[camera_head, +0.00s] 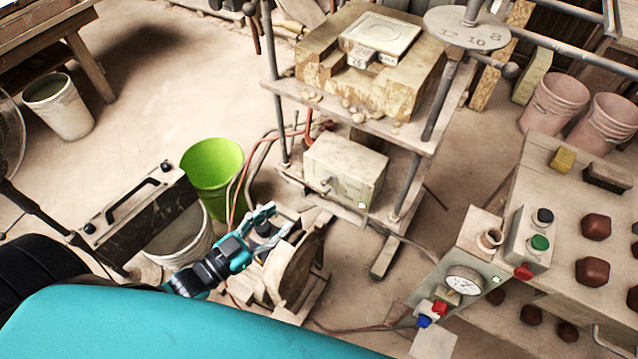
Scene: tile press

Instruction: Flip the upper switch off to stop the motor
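A worn cream switch box (352,172) stands on the lower shelf of the press frame. A small toggle-like switch (328,186) sits on its front face, and a lit green lamp (362,205) shows near its lower right. The switch's exact position is too small to tell. My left gripper (279,219) is in front of the box, lower and to the left. Its teal fingers are spread, with nothing visible between them, and it appears apart from the box. A motor-like machine with a rounded guard (292,268) stands just below the gripper. My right gripper is out of view.
Red and dark cables (250,165) run beside the box. A green bucket (212,172) and a whitish bucket (182,240) stand left of my gripper. A control panel with black and green buttons (540,242) and a gauge (464,280) is at right.

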